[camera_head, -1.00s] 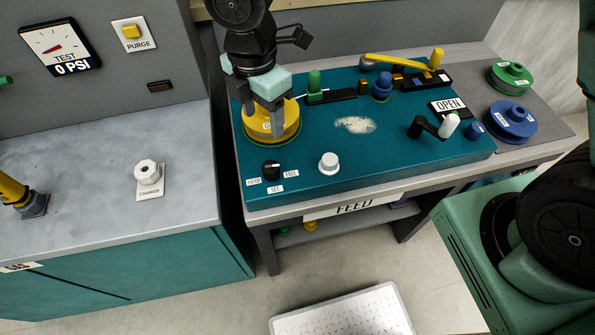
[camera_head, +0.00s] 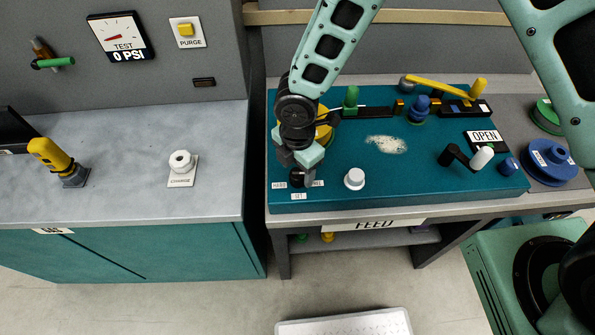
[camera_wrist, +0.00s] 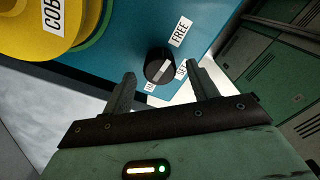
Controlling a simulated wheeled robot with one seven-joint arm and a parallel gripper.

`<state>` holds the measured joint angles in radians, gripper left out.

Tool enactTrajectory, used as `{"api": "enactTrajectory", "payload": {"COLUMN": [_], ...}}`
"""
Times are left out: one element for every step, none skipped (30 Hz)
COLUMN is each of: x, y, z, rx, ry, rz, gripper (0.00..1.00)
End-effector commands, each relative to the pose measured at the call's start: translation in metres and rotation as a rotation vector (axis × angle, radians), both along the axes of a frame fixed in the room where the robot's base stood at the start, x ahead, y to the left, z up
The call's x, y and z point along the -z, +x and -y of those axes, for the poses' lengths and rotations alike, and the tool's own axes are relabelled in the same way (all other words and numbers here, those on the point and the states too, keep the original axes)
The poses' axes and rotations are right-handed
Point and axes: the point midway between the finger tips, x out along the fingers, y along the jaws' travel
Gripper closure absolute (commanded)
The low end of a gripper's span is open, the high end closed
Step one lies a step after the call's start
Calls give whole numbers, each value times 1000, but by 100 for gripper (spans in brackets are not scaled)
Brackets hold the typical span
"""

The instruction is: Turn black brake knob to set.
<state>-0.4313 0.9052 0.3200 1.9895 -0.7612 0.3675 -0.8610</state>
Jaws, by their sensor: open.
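The black brake knob (camera_wrist: 159,66) sits on the teal panel, with labels around it. In the wrist view the FREE label (camera_wrist: 181,31) and the SET label (camera_wrist: 182,69) show, and a third label is partly cut by a finger. My gripper (camera_wrist: 162,85) is open, its two fingertips on either side of the knob's near edge, and I cannot tell whether they touch it. In the head view my gripper (camera_head: 300,172) is over the knob (camera_head: 296,180) and partly hides it. The SET label (camera_head: 298,196) lies in front of the knob.
A white knob (camera_head: 355,179) stands just right of my gripper. A yellow round part (camera_head: 324,134) is behind it. A black crank with a white handle (camera_head: 482,157) and a blue spool (camera_head: 549,158) are farther right. A gap separates the grey counter (camera_head: 120,190) at left.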

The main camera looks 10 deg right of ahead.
Motion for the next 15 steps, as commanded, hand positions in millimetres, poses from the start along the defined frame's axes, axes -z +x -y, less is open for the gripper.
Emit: {"api": "enactTrajectory", "payload": {"x": [7,11,15,18,20,23,24,26,27,27,28,28,28,28,28], "y": [-1,0,0,0,0,0,0,0,0,0,0,0,0,0,0], "z": [0,0,0,0,0,0,0,0,0,0,0,0,0,0,0], "rx": [0,0,1,1,0,0,0,1,1,1,1,1,1,1,1], "ry": [-2,-1,-1,-1,-1,-1,-1,0,0,0,0,1,1,1,1], "rz": [-2,-2,-2,-2,-1,-1,-1,0,0,0,0,1,1,1,1], "gripper": [41,41,41,41,41,41,41,41,41,41,41,41,41,41,41]}}
